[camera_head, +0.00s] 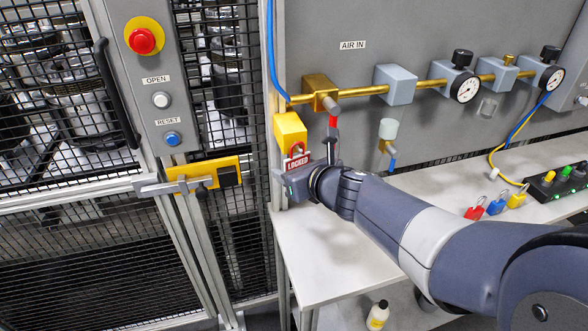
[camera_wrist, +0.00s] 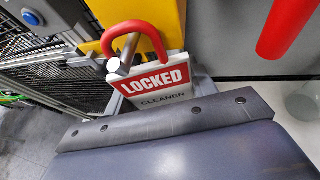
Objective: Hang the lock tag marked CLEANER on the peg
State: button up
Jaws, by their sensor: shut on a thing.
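The lock tag (camera_head: 297,163) has a red shackle and a white body with a red LOCKED band. In the wrist view the tag (camera_wrist: 160,85) reads LOCKED above CLEANER. My gripper (camera_head: 292,180) is shut on its lower part and holds it roughly upright, shackle up, in front of a yellow block (camera_head: 290,128). A short grey metal peg (camera_wrist: 120,66) shows at the shackle's left leg, in front of the yellow block (camera_wrist: 160,18). The shackle overlaps the peg in view; I cannot tell whether it is around it. The jaw hides the tag's lower edge.
A brass pipe with a red-handled valve (camera_head: 333,121) is just right of the tag. Red (camera_head: 475,211), blue (camera_head: 496,205) and yellow (camera_head: 517,199) padlocks lie on the bench (camera_head: 310,265). A mesh gate with a yellow latch (camera_head: 205,170) stands left.

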jog(key=o, duration=1)
jog(key=shift+o, duration=0.2)
jog(key=p+v, duration=0.3)
jog(key=v, duration=0.8)
jog(key=shift+p, duration=0.3)
jog(key=shift+w+a+f, duration=0.1)
jog(key=shift+f, duration=0.05)
